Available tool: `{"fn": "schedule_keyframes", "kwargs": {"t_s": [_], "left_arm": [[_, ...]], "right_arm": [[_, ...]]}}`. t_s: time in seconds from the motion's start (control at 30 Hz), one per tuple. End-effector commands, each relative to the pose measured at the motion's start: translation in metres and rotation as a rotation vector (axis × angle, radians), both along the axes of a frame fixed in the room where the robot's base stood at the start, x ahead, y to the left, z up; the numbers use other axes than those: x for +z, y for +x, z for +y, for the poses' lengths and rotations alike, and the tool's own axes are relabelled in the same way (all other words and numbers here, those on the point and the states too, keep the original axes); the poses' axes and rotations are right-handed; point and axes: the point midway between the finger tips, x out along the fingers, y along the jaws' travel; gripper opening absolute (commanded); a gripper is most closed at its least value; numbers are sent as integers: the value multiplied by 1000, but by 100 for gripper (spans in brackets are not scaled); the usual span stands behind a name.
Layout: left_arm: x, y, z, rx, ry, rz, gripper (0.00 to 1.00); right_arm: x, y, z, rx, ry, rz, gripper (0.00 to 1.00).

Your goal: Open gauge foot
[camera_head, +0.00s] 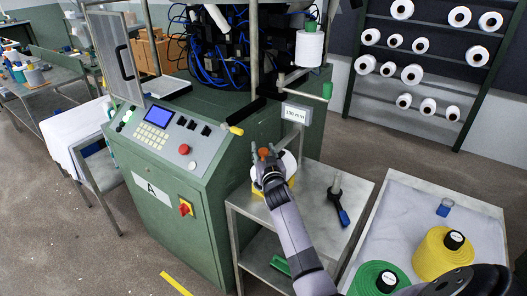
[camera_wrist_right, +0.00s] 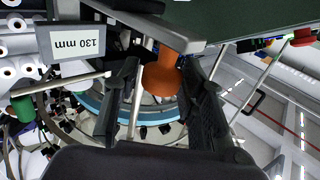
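An orange knob-like part (camera_head: 264,152) shows at the machine's right side, below the "130 mm" sign (camera_head: 296,114). In the right wrist view the orange part (camera_wrist_right: 160,75) stands between the two dark fingers, with the sign (camera_wrist_right: 79,44) upside down beside it. My right gripper (camera_head: 266,158) is open, with a finger on each side of the orange part; narrow gaps seem to show, and contact is not clear. I cannot tell which part is the gauge foot. My left gripper is not in view.
A white disc-like part (camera_head: 289,164) sits behind my right gripper. A steel side table (camera_head: 318,208) bears a blue-handled tool (camera_head: 341,208). A table at right bears yellow (camera_head: 440,255) and green (camera_head: 378,278) cones. The green machine (camera_head: 165,232) stands left.

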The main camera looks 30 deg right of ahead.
Motion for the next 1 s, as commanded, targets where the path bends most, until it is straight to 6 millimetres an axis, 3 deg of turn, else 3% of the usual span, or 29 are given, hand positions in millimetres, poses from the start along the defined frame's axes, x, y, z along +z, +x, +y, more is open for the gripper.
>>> {"fn": "schedule_keyframes", "kwargs": {"t_s": [0.53,1.0], "left_arm": [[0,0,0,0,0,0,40],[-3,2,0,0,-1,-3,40]], "right_arm": [[0,0,0,0,0,0,0],[1,5,0,0,0,-1,0]]}}
